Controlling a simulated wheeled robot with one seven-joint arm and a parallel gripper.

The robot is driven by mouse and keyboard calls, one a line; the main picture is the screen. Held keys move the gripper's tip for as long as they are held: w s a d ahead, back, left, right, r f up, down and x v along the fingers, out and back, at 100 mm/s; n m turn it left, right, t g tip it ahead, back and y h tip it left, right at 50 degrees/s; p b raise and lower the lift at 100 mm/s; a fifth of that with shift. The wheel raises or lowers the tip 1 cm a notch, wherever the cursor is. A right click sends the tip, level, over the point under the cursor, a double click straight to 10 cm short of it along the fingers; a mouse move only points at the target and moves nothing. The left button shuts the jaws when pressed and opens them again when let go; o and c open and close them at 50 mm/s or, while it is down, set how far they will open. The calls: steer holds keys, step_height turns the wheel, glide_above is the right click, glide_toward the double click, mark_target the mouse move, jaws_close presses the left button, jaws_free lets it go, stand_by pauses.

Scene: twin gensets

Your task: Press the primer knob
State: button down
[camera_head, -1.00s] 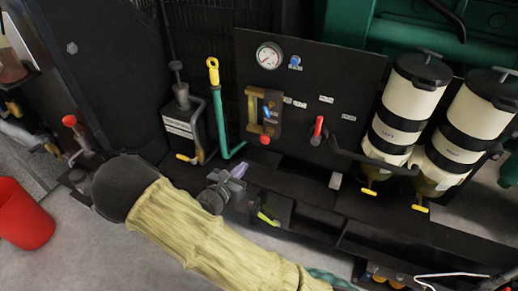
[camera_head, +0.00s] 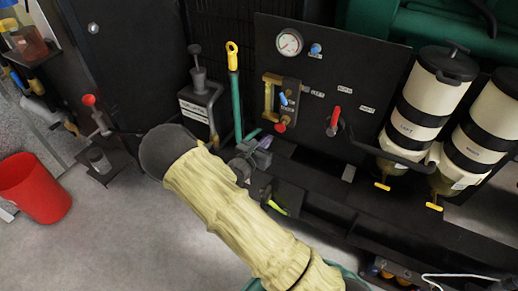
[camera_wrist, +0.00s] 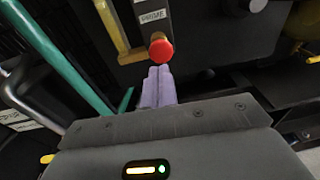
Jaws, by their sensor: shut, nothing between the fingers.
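The primer knob is a small red round knob (camera_head: 280,127) low on the black panel, below a brass-framed sight tube. In the wrist view the red knob (camera_wrist: 161,48) sits just under a label reading "PRIME". My gripper (camera_head: 265,143) is just below and left of the knob in the head view. In the wrist view its pale purple fingers (camera_wrist: 158,72) are together and empty, with the tips at the knob's lower edge. I cannot tell whether they touch it.
A red-handled valve (camera_head: 334,120) and a pressure gauge (camera_head: 289,42) are on the same panel. Two white filter canisters (camera_head: 421,100) stand at right. A green pipe (camera_head: 236,105) with a yellow top rises left of my gripper. A red bucket (camera_head: 35,188) stands on open floor at left.

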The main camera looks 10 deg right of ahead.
mark_target(279, 128)
steer(key=x, duration=0.5)
steer(key=shift+w+d, duration=0.2)
steer(key=shift+d, duration=0.05)
